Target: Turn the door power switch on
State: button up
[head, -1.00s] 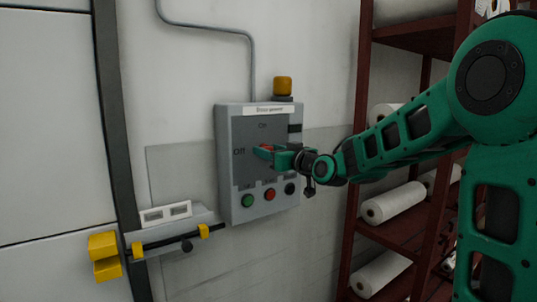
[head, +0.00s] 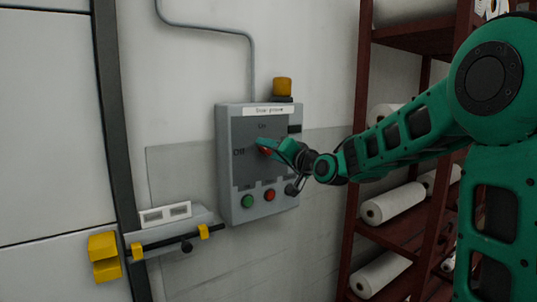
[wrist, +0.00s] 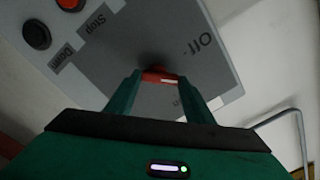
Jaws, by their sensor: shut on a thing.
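The grey door power box (head: 236,187) is fixed to the wall, with "On" lettered at the top of its dark panel and "Off" at the left. Its red rotary switch (head: 265,151) is in the middle of the panel and is partly hidden by my gripper (head: 272,147). In the wrist view, the red switch handle (wrist: 159,77) with a white mark lies between my two green fingertips, which are shut on it. The handle's exact angle is hard to tell in the head view.
Green (head: 248,201) and red (head: 269,195) buttons sit below the switch, with a dark one beside them. A yellow lamp (head: 283,86) tops the box. A door bolt (head: 170,239) is at lower left. A red rack (head: 400,225) with white rolls stands on the right.

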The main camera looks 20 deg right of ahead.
jog(key=shift+w+d+f+m, duration=0.1)
jog(key=shift+d+m, duration=0.1)
jog(key=shift+m, duration=1.35)
jog(key=shift+d+f+m, duration=0.1)
jog(key=shift+d+m, duration=0.1)
jog(key=shift+m, duration=1.3)
jog(key=shift+w+d+m, duration=0.1)
jog(key=shift+d+m, duration=0.1)
jog(key=shift+m, duration=1.35)
jog(key=o, duration=1.1)
jog(key=shift+f, duration=0.1)
jog(key=shift+s+a, duration=0.1)
jog(key=shift+a, duration=0.05)
jog(key=v, duration=1)
jog(key=shift+s, duration=0.3)
